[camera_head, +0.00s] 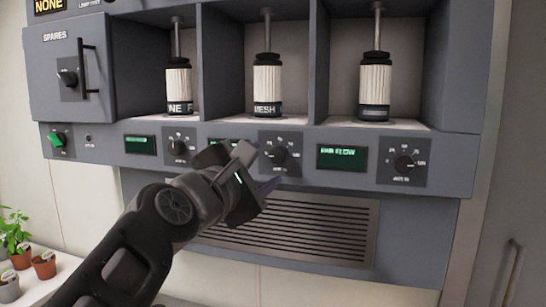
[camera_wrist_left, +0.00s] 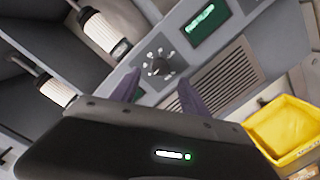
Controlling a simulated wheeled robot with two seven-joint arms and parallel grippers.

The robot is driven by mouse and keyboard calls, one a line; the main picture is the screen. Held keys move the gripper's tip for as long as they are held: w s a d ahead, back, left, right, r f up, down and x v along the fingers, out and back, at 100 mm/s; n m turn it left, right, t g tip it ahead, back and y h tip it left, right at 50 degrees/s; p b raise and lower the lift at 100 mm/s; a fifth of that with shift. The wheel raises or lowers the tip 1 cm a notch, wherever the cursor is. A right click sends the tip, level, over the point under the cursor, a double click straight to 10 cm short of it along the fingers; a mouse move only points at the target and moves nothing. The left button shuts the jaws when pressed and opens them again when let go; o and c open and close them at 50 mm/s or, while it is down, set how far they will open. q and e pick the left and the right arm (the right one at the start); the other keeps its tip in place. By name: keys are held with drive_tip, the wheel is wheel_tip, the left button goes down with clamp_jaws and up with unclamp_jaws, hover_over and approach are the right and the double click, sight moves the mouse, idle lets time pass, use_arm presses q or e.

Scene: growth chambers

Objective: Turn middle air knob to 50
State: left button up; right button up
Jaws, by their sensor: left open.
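The middle knob (camera_head: 277,155) is a dark round dial on a square plate with white scale marks, below the middle bay. Its setting is too small to read. It also shows in the left wrist view (camera_wrist_left: 160,66), beyond the fingertips. My left gripper (camera_head: 258,168) is open, just left of and below the middle knob, and holds nothing. In the left wrist view its two fingers (camera_wrist_left: 160,92) point toward the knob plate, and I see no clear contact. The middle display (camera_head: 217,143) is mostly hidden behind the gripper. My right gripper is not in view.
Similar knobs sit at left (camera_head: 179,148) and right (camera_head: 404,163), the right one beside a lit "AIR FLOW" display (camera_head: 342,157). White canisters hang in the bays above. A vent grille (camera_head: 300,230) lies below. A yellow bin (camera_wrist_left: 287,130) shows in the wrist view.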

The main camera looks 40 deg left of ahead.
sight(275, 157)
use_arm(q)
drive_tip(key=p+x, duration=0.1)
drive_tip(key=x, duration=0.5)
drive_tip(key=shift+s, duration=0.1)
drive_tip(key=shift+c, duration=0.4)
clamp_jaws()
